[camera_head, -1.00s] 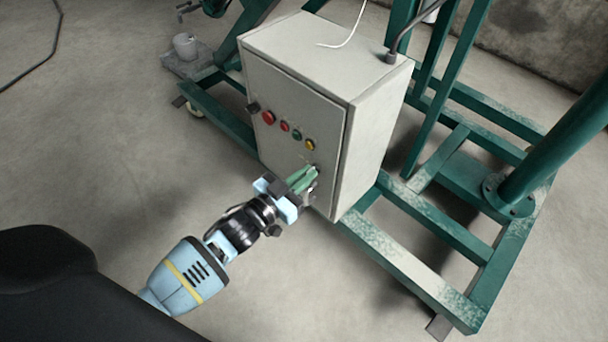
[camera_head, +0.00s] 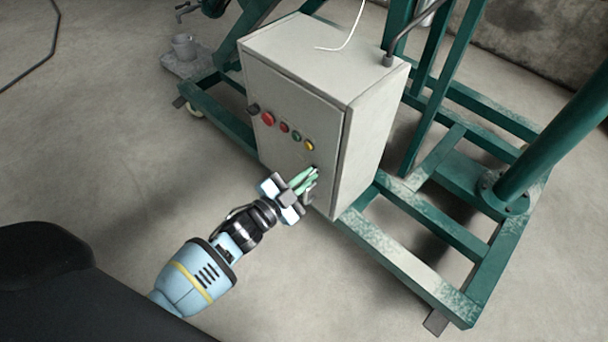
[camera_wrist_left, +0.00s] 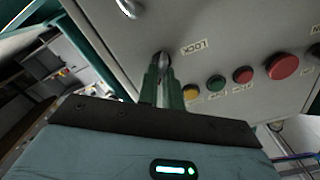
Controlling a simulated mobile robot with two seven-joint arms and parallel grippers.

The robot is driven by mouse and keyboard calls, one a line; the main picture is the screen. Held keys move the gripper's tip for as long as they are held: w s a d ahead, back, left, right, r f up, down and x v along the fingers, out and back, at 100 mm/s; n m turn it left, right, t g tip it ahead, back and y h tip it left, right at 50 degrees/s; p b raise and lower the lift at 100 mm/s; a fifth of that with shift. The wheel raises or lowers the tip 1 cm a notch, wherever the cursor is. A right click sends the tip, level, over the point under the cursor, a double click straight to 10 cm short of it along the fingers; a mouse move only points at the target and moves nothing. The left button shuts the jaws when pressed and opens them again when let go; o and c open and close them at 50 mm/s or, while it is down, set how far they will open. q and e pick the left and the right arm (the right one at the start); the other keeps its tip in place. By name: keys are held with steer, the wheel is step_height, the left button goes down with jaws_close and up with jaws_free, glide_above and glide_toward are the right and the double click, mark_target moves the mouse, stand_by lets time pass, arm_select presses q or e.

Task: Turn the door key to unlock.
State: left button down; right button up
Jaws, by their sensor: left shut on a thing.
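The grey control cabinet (camera_head: 297,118) stands on a green frame, its door facing left toward my arm. My left gripper (camera_head: 311,177) is at the lower right of the door, its green fingers shut on the key at the lock. In the left wrist view the fingers (camera_wrist_left: 162,88) close together on the small metal key (camera_wrist_left: 162,60), beside a label reading LOCK (camera_wrist_left: 194,48). The fingers hide most of the key, so its angle is hard to tell. My right gripper is not in view.
A row of buttons, including a red one (camera_head: 268,118) and a yellow one (camera_head: 309,145), sits on the door above the lock. The green frame (camera_head: 420,270) extends to the right.

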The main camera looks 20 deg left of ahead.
arm_select(q)
steer(key=shift+d+f+m, duration=0.1)
steer(key=shift+m, duration=1.55)
steer(key=shift+f+m, duration=0.1)
steer(key=shift+m, duration=1.55)
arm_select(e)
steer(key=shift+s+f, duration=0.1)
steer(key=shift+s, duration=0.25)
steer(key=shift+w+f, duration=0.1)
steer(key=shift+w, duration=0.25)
arm_select(q)
steer(key=c, duration=1.6)
jaws_free()
steer(key=shift+o, duration=0.2)
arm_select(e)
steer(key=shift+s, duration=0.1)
